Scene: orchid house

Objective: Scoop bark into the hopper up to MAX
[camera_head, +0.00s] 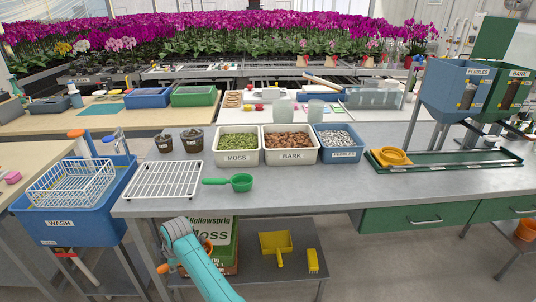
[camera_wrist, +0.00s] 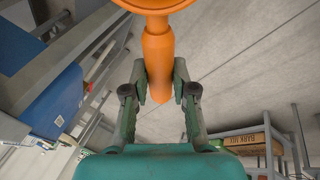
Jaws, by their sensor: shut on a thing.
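In the wrist view my gripper (camera_wrist: 160,82) is shut on the handle of an orange scoop (camera_wrist: 158,45), whose wider end is cut off at the top edge. In the head view my teal arm is in front of the bench and its gripper is not clearly seen. The BARK bin (camera_head: 292,156), white and filled with brown bark (camera_head: 288,141), stands mid-bench. The green BARK hopper (camera_head: 509,92) stands at the upper right with its lid raised. It has a dark front window; its fill level and MAX mark are too small to read.
A MOSS bin (camera_head: 237,158) and blue PEBBLES bin (camera_head: 343,155) flank the bark. A blue PEBBLES hopper (camera_head: 453,88) adjoins the bark hopper. A green scoop (camera_head: 238,183) and white rack (camera_head: 163,181) lie in front. The bench front right of centre is clear.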

